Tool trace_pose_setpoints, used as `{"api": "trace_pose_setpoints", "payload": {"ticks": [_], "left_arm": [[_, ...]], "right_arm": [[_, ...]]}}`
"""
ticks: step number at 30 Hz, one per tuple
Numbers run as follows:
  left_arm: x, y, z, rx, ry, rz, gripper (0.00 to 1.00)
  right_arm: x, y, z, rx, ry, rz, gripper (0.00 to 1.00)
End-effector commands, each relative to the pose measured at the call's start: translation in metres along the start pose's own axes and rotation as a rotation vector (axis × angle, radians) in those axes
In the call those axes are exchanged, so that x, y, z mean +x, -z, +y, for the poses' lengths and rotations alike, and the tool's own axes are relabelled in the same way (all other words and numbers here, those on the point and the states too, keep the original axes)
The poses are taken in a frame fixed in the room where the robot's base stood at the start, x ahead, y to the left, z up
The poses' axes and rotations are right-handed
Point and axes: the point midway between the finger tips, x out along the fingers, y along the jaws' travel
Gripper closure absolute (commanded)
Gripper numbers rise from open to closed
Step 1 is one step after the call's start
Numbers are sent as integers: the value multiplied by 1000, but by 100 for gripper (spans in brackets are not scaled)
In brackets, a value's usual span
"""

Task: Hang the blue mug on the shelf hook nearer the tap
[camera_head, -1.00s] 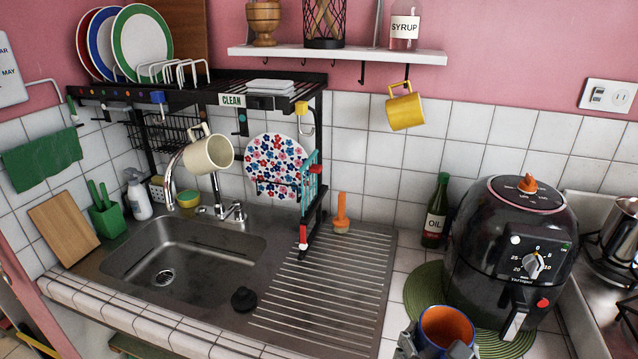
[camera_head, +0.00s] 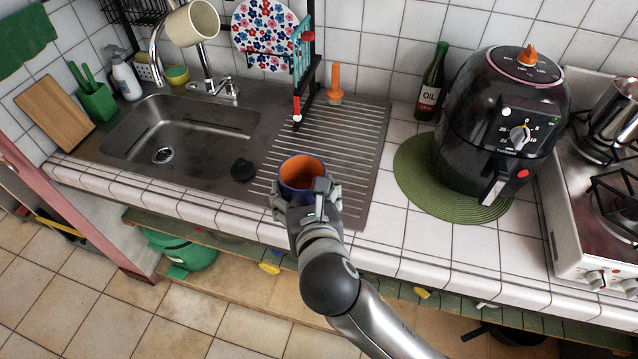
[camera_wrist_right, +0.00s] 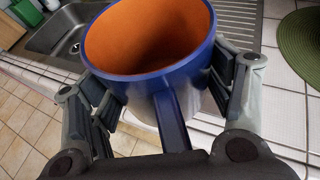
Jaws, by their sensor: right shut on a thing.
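The blue mug (camera_head: 303,178) has an orange inside and is upright in my right gripper (camera_head: 306,196), over the front of the drainboard. In the right wrist view the fingers of my right gripper (camera_wrist_right: 165,105) are closed on both sides of the blue mug (camera_wrist_right: 160,75), with its handle toward the wrist. The tap (camera_head: 158,45) stands behind the sink at the left. A cream mug (camera_head: 192,23) is in front of the tap's upper part. My left gripper does not show.
The steel sink (camera_head: 180,130) lies left of the ribbed drainboard (camera_head: 345,140). A dish rack with a flowered plate (camera_head: 262,32) rises behind. An oil bottle (camera_head: 431,85) and a black air fryer (camera_head: 505,115) on a green mat (camera_head: 412,180) stand to the right.

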Motion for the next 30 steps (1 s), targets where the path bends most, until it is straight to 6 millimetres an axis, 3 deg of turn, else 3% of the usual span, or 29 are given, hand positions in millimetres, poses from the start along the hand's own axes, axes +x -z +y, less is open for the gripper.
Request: {"api": "trace_pose_setpoints", "payload": {"ticks": [8, 19, 21, 25, 30], "left_arm": [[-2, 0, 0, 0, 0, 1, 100], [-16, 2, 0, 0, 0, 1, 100], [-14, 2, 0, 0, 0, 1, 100], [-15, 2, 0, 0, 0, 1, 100], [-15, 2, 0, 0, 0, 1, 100]], "right_arm": [[9, -1, -5, 0, 4, -1, 62], [97, 3, -39, 3, 6, 0, 62], [112, 16, -42, 3, 4, 3, 62], [132, 27, -48, 3, 4, 0, 62], [143, 33, -51, 3, 3, -3, 62]]}}
